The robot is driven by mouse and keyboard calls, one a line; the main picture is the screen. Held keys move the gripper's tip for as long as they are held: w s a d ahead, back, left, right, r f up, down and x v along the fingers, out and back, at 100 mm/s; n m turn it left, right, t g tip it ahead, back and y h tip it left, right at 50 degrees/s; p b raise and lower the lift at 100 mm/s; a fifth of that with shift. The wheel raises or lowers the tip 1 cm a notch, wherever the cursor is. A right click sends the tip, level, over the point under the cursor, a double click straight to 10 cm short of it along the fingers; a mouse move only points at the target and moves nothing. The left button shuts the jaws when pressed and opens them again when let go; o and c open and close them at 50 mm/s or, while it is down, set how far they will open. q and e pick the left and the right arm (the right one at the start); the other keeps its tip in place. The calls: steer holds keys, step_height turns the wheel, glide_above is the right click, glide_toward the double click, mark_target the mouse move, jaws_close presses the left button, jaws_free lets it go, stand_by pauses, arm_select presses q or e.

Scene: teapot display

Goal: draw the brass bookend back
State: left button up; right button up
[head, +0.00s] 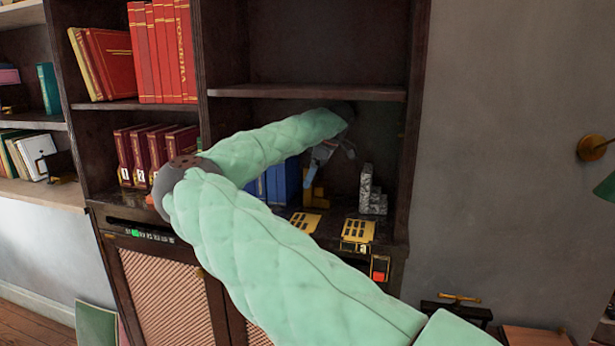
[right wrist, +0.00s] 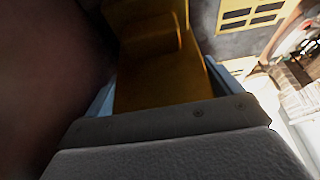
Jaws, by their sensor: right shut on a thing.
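The brass bookend (head: 314,196) stands on the middle shelf, just right of the blue books; the right arm and gripper hide part of it. It fills the upper middle of the right wrist view (right wrist: 160,75), with a stepped yellow block on it. My right gripper (head: 322,160) reaches in from above and is shut on the bookend. In the right wrist view its blue-grey fingers (right wrist: 160,88) lie on both sides of the brass. My left gripper is not in view.
Blue books (head: 283,182) stand partly behind my arm. A grey stone bookend (head: 369,192) stands to the right. Brass grids (head: 305,222) and (head: 358,230) lie at the shelf front, near a red button (head: 380,268). An upper shelf board (head: 300,92) is above my gripper.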

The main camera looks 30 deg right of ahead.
steer(key=shift+s+d, duration=0.1)
steer(key=shift+s, duration=0.05)
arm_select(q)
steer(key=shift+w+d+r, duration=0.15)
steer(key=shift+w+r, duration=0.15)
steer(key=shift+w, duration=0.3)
